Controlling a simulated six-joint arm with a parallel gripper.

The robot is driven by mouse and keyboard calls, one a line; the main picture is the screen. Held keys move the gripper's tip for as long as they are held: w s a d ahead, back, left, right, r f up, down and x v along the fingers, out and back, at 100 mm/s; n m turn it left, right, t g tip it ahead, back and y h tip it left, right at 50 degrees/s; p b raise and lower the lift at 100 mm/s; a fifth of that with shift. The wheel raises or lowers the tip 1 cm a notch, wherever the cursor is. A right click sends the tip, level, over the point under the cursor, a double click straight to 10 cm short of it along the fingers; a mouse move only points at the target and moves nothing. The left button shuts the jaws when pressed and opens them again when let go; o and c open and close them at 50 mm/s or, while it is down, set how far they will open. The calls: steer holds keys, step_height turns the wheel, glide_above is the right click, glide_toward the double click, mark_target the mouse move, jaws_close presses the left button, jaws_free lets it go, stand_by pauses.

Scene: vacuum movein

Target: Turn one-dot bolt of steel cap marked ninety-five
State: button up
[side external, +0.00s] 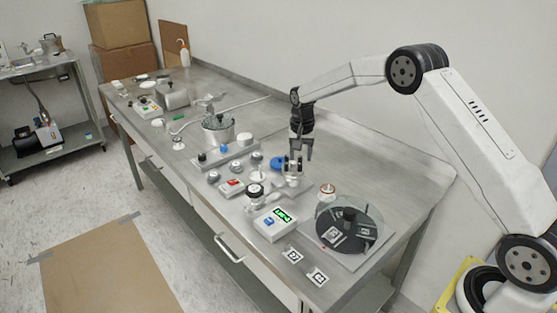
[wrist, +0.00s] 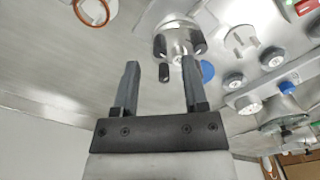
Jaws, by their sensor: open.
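A round steel fitting with dark upright bolts around its rim stands on the bench; its steel top (wrist: 177,36) shows ahead of my fingers in the wrist view. It also shows, small, in the side view (side external: 293,181). A dark bolt (wrist: 164,72) stands nearest my fingers, with two others (wrist: 159,45) (wrist: 198,43) farther off. No dot marks or ninety-five marking can be read. My gripper (wrist: 160,70) is open and empty, its fingers apart and short of the fitting. In the side view my gripper (side external: 302,148) points down just above the fitting.
A box with a green display (side external: 280,217) and a round dark turntable (side external: 348,246) lie nearer the front. Bare bench lies behind my gripper.

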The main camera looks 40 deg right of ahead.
mark_target(300, 167)
steer(key=shift+f, duration=1.5)
jaws_close()
